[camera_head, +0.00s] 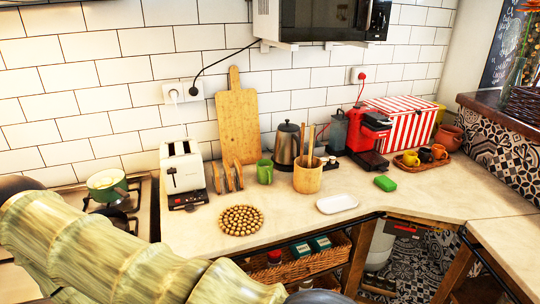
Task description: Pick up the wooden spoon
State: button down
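A light wooden pot (307,179) stands on the counter right of centre. Thin wooden handles (311,146) stick up out of it. I cannot tell whether one is the wooden spoon, as their lower ends are hidden inside the pot. No spoon bowl is clearly visible anywhere. My arm (120,250) crosses the lower left of the head view, in front of the stove and the counter's near edge. My gripper is outside the picture.
A green mug (264,171), a toaster (182,173) and a toast rack (228,177) stand left of the pot. A kettle (287,146) is behind it. The counter's front right is clear.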

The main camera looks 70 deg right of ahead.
aim_at(312, 127)
jog(key=z, duration=2.6)
